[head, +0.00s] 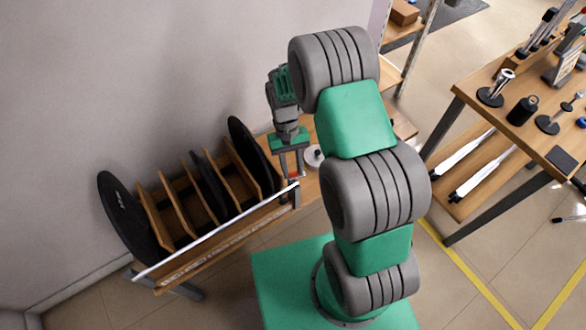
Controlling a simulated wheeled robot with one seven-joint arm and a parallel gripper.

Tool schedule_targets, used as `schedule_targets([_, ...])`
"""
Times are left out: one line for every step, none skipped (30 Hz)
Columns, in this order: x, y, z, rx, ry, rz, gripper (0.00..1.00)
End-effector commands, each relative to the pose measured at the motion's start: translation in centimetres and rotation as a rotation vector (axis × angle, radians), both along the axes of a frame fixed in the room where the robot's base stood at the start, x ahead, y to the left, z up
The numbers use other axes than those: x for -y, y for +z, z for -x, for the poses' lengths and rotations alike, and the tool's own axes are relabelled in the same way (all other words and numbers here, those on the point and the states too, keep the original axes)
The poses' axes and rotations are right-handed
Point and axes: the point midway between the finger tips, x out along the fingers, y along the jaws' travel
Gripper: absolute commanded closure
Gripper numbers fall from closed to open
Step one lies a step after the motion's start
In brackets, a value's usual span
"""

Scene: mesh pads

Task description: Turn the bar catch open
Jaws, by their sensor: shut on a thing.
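A long white bar (215,232) runs across the open front of a wooden rack. It is level with the rack's front edge, and its right end is by a dark post. At that end is a small red piece (295,176), which looks like the bar catch. My gripper (291,170) points down at this right end, with its fingers on either side of the red piece. It is shut on the catch, as far as the small view shows. The fingers hide part of the catch, so its exact angle is hard to tell.
Round black pads (128,215) stand between wooden dividers (180,207) behind the bar, close to the grey wall. A small pale round object (314,155) sits just right of my gripper. A wooden table (500,110) with tools stands at right.

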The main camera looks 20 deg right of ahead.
Motion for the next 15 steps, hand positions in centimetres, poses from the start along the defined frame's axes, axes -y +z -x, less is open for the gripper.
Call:
schedule_targets([-0.15, 0.03, -0.08, 0.002, 0.043, 0.001, 1.0])
schedule_targets([-0.14, 0.05, -0.09, 0.002, 0.068, 0.001, 1.0])
schedule_targets([-0.16, 0.07, -0.1, 0.002, 0.1, 0.001, 1.0])
schedule_targets([-0.18, 0.08, -0.12, 0.002, 0.124, 0.001, 1.0])
schedule_targets([-0.2, 0.1, -0.13, 0.002, 0.147, 0.001, 1.0])
schedule_targets([-0.21, 0.1, -0.14, 0.002, 0.175, 0.0, 1.0])
schedule_targets([-0.2, 0.11, -0.14, 0.002, 0.194, 0.001, 1.0])
schedule_targets([-0.22, 0.12, -0.15, 0.002, 0.213, 0.0, 1.0])
schedule_targets([-0.25, 0.13, -0.15, 0.002, 0.237, 0.0, 1.0])
schedule_targets([-0.25, 0.14, -0.15, 0.002, 0.255, 0.0, 1.0])
schedule_targets([-0.25, 0.14, -0.15, 0.002, 0.269, 0.0, 1.0])
schedule_targets([-0.26, 0.14, -0.16, 0.002, 0.288, 0.0, 1.0])
schedule_targets([-0.26, 0.13, -0.17, 0.002, 0.3, 0.0, 1.0])
schedule_targets([-0.25, 0.13, -0.17, 0.002, 0.311, 0.0, 1.0])
schedule_targets([-0.26, 0.13, -0.18, 0.002, 0.324, 0.0, 1.0])
